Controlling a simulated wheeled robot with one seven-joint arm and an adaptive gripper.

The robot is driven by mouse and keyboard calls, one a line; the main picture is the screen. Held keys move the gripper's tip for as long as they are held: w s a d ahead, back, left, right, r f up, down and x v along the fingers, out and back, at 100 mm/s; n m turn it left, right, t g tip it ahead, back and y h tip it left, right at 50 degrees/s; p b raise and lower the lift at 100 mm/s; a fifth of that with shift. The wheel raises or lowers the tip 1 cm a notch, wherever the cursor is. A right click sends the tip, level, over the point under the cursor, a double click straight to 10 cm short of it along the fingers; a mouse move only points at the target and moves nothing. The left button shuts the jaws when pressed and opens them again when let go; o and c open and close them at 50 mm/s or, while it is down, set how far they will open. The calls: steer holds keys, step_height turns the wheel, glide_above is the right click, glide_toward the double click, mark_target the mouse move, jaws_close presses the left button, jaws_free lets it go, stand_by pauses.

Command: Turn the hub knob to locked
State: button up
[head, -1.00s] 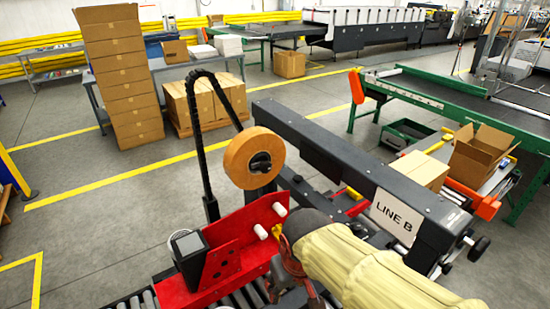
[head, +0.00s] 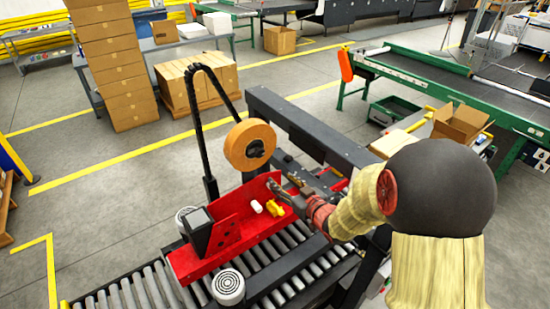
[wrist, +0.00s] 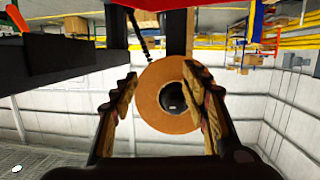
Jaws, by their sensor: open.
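In the wrist view my open gripper (wrist: 165,88) has one finger on each side of the roll (wrist: 155,118). The dark hub (wrist: 172,105) shows between the fingers, with nothing held. I cannot read any lock mark or the knob's angle.
A yellow part (head: 275,208) and a white roller (head: 256,206) stick out of the red plate below my gripper. A dark beam (head: 300,122) runs behind it. A black curved arm (head: 197,120) rises left of the roll. Conveyor rollers (head: 150,285) lie below.

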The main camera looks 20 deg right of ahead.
steer(key=t+y, duration=0.2)
glide_toward(261, 155)
steer(key=w, duration=0.1)
steer(key=shift+n, duration=0.3)
steer(key=p+x, duration=0.1)
steer(key=x, duration=0.7)
steer(key=shift+a, duration=0.1)
steer(key=shift+c, duration=1.3)
steer(key=c, duration=0.8)
steer(key=shift+c, duration=0.5)
